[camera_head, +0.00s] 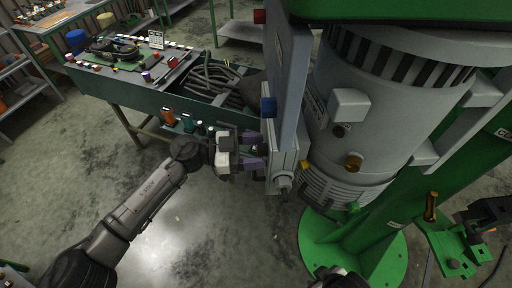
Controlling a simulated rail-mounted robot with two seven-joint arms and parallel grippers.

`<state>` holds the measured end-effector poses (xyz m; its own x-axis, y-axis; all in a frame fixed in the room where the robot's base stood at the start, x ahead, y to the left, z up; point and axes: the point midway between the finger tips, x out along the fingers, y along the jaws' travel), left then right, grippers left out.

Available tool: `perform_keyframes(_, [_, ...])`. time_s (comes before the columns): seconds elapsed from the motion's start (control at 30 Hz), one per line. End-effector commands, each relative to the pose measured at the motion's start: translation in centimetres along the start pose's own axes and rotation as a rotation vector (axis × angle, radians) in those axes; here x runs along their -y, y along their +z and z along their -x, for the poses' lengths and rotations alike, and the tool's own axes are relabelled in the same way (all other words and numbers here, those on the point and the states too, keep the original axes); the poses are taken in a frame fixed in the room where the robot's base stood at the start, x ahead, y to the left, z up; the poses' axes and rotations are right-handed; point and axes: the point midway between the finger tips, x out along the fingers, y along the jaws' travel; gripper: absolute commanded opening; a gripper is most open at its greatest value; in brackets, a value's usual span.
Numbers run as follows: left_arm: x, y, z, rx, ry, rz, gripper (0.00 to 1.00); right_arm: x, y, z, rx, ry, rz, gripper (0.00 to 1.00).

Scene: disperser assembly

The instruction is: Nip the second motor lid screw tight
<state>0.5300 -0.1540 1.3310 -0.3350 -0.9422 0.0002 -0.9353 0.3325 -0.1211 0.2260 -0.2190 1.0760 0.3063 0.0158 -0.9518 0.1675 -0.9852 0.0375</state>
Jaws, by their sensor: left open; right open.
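The grey motor (380,110) hangs upright in the green disperser frame. I cannot tell which piece is the second lid screw. My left gripper (257,150) is open, its purple fingers one above the other, pointing right at the plate's lower part. Whether they touch it cannot be told. My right gripper (334,275) appears partly at the bottom edge, mostly cut off.
A green workbench (150,97) with small parts, cables and tools stands at the left back. The green stand's round base (320,240) is on the floor below the motor. A green bracket (445,245) with a brass-coloured piece (431,207) is at right.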

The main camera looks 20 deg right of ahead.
Motion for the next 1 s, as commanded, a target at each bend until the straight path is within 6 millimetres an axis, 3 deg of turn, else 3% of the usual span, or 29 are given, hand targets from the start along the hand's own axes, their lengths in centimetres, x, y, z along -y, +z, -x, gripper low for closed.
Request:
perform_keyframes(0.33, [-0.02,0.03,-0.27,0.0,0.0,0.0,0.6,0.14,-0.04,0.04,0.0,-0.004,-0.005,0.43])
perform_keyframes(0.83, [-0.02,0.01,-0.25,0.0,0.001,0.0,0.13,0.21,-0.05,0.04,-0.001,-0.006,-0.007,0.43])
perform_keyframes(1.0, [-0.02,0.04,-0.24,0.0,0.001,-0.007,0.11,0.18,-0.01,-0.05,0.0,-0.005,-0.006,0.43])
